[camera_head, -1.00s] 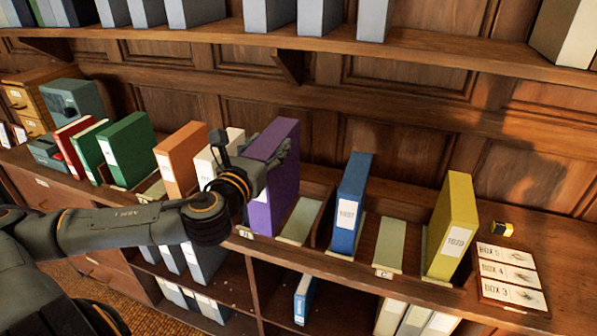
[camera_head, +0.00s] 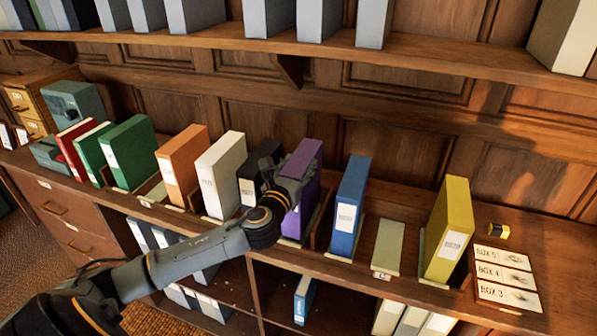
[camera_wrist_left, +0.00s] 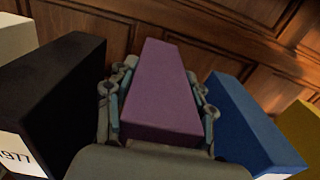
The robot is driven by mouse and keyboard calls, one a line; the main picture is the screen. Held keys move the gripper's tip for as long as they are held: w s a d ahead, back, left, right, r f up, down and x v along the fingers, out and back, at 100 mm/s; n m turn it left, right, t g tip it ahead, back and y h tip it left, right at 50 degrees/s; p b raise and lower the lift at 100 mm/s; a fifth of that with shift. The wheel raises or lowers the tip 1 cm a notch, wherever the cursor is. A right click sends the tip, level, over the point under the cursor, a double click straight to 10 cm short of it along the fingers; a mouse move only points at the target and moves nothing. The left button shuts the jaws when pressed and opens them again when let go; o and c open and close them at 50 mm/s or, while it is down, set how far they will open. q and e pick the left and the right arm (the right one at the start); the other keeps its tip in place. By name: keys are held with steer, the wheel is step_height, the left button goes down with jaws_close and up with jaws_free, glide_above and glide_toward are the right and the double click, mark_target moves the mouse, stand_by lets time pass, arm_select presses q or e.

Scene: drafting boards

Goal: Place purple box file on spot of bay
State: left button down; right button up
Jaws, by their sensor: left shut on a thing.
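The purple box file (camera_head: 303,200) stands upright in the row on the counter, between a black box file (camera_head: 252,180) and a blue box file (camera_head: 348,205). My left gripper (camera_head: 290,180) is shut on the upper part of the purple file. In the left wrist view, its two fingers (camera_wrist_left: 160,100) lie along both sides of the purple file (camera_wrist_left: 163,95). The file is over or in a pale green bay spot, whose edge shows at its right. I cannot tell whether its bottom touches the spot. My right gripper is not in view.
An empty pale green spot (camera_head: 388,245) lies between the blue file and a yellow file (camera_head: 449,232). White (camera_head: 220,175), orange (camera_head: 182,165) and green (camera_head: 128,150) files stand to the left. Label cards (camera_head: 507,278) lie at the right. A shelf (camera_head: 400,50) runs above.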

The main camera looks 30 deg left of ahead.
arm_select(q)
steer(key=shift+f, duration=0.95)
steer(key=shift+c, duration=2.2)
jaws_free()
steer(key=shift+s+f, duration=0.1)
steer(key=shift+s, duration=0.05)
steer(key=shift+s+d+f, duration=0.1)
steer(key=shift+s+d, duration=0.05)
steer(key=shift+s, duration=0.25)
steer(key=b+v, duration=0.2)
steer(key=v, duration=0.9)
steer(key=shift+b, duration=0.3)
